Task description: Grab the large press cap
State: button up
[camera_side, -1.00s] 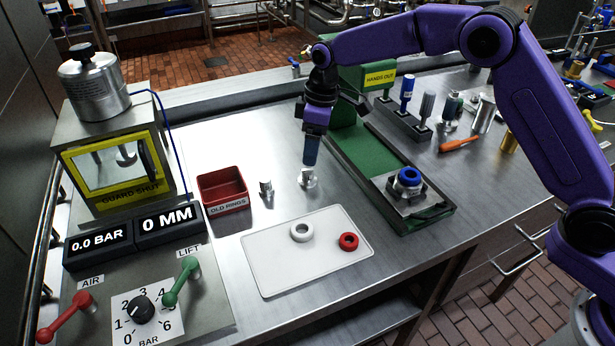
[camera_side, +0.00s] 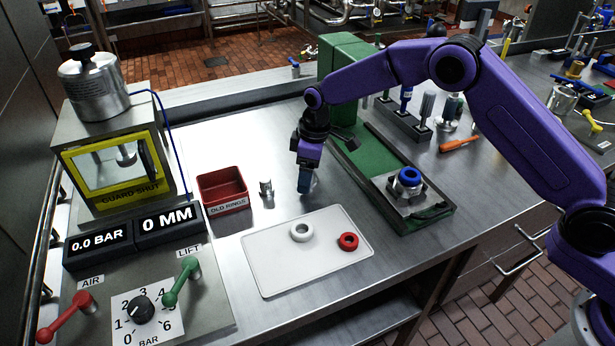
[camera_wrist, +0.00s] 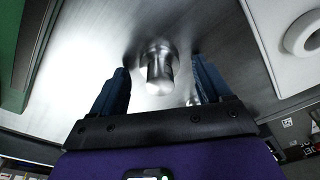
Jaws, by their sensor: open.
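The large press cap (camera_wrist: 158,72), a shiny steel cylinder on a wider base, stands upright on the steel table in the wrist view. My gripper (camera_wrist: 160,66) is open, with one blue finger on each side of the cap and a visible gap to each. In the side view my gripper (camera_side: 306,184) points down close above the table and largely hides this cap. A smaller steel cap (camera_side: 265,187) stands to the left of my gripper, apart from it.
A red OLD RINGS box (camera_side: 222,189) stands at left. A white mat (camera_side: 275,262) in front holds a white ring (camera_side: 301,231) and a red ring (camera_side: 348,241). The green press base (camera_side: 375,155), with a blue-ringed part (camera_side: 409,177), lies to the right.

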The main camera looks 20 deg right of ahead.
jog(key=c, duration=1.2)
jog(key=shift+r, duration=0.15)
